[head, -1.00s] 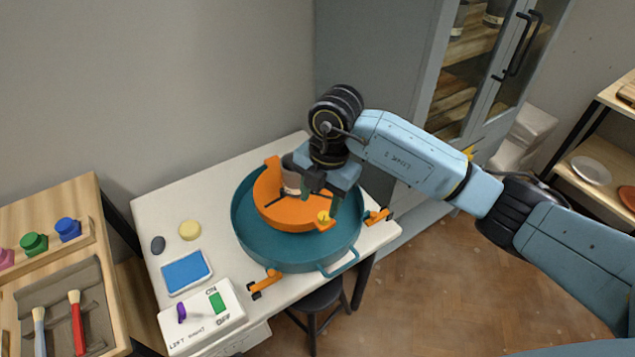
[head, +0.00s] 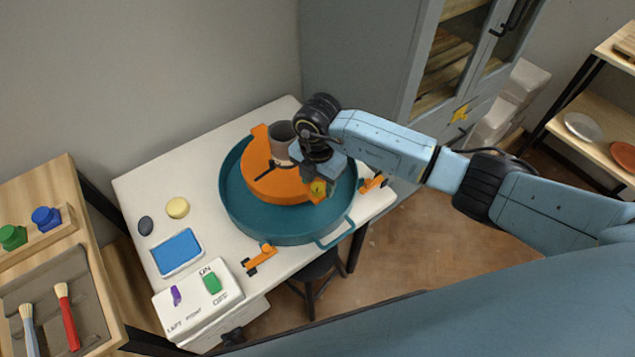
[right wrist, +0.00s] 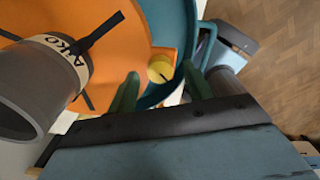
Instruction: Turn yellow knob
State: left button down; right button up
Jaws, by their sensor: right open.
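The yellow knob (head: 318,188) sits at the front right edge of a round orange wheel (head: 272,186) inside a teal basin. My right gripper (head: 322,178) is open, right at the knob, and partly hides it. In the right wrist view the knob (right wrist: 160,69) lies between and just beyond the tips of the two green fingers (right wrist: 160,85). The fingers appear to stand on either side of it, with a gap; contact cannot be told. My left gripper is not in view.
A grey cup (head: 281,138) stands on the wheel close to my right gripper; it also looms in the right wrist view (right wrist: 35,90). The teal basin (head: 235,220) has orange clamps around it. A white switch box (head: 195,303) sits at the table's front left.

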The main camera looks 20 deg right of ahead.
jog(key=shift+f, duration=0.45)
jog(key=shift+c, duration=0.2)
jog(key=c, duration=0.9)
jog(key=shift+c, duration=0.2)
jog(key=shift+n, duration=0.3)
jog(key=n+b, duration=0.1)
jog(key=n, duration=0.3)
jog(key=n+b, duration=0.1)
jog(key=n, duration=0.5)
jog(key=shift+b, duration=0.35)
